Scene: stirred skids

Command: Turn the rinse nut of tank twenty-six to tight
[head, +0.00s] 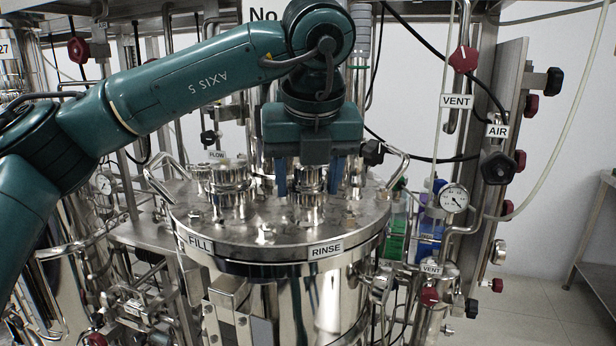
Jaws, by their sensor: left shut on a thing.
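My left gripper (309,188) points straight down over the lid (250,240) of the steel tank. Its two blue fingers are shut on the steel rinse nut (309,198), one on each side. The nut sits on the lid behind the RINSE label (326,249). The gripper body hides the nut's top, and the fingers hide its sides. A similar fitting (231,188) stands to the left, behind the FILL label (200,243). The number sign (262,14) behind my arm shows only "No"; its number is hidden. My right gripper is not in view.
Curved lid handles (397,168) rise at the lid's rim, right and left. A gauge (454,198), VENT and AIR pipes and dark knobs (498,168) stand at the right. A tank marked 27 (6,48) is at far left. Floor at lower right is clear.

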